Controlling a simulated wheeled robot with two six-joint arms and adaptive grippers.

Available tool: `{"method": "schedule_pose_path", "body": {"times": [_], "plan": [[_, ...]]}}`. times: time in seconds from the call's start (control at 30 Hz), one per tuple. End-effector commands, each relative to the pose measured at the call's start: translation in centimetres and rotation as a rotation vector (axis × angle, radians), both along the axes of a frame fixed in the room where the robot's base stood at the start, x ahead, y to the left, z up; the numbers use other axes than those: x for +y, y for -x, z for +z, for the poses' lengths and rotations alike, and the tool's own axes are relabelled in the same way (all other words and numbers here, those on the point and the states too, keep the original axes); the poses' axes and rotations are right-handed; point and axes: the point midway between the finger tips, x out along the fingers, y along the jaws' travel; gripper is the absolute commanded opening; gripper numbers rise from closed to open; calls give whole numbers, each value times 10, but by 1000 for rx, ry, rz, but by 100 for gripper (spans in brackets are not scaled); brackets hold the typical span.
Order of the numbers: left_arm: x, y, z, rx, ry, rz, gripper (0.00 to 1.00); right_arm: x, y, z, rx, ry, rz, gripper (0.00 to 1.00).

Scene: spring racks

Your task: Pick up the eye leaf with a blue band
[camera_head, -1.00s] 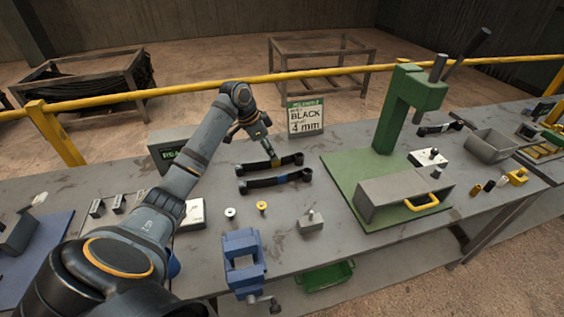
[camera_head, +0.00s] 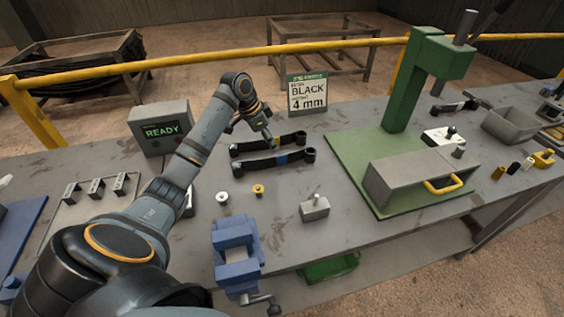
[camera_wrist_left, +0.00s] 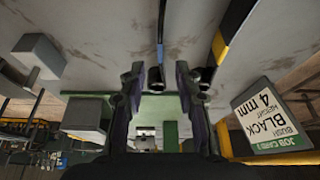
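The eye leaf with a blue band (camera_head: 297,157) is a black bar with an eye at each end, lying on the grey bench. It also shows in the left wrist view (camera_wrist_left: 160,28), in line with the gap between the fingers. A second black eye leaf (camera_head: 245,147) lies parallel just behind it; its yellow band (camera_wrist_left: 219,46) shows in the left wrist view. My left gripper (camera_head: 268,139) is above the two leaves, fingers pointing down. In the left wrist view its fingers (camera_wrist_left: 160,70) are apart with nothing between them. My right gripper is out of view.
A job card (camera_head: 307,93) reading BLACK 4 mm stands behind the leaves. A READY box (camera_head: 163,128) is left, a green press (camera_head: 400,100) right. A blue vise (camera_head: 236,250), a small grey block (camera_head: 314,208) and two small bushes are in front.

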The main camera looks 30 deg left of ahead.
Motion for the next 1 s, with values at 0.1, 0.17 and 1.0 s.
{"method": "schedule_pose_path", "body": {"times": [0.1, 0.17, 1.0], "plan": [[-7, -6, -20, 4, 6, -1, 33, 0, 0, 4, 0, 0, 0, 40], [-9, -9, -28, 3, 4, 0, 33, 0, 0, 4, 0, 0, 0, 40], [-23, -31, -86, 1, 0, 0, 30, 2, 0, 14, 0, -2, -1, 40]]}}
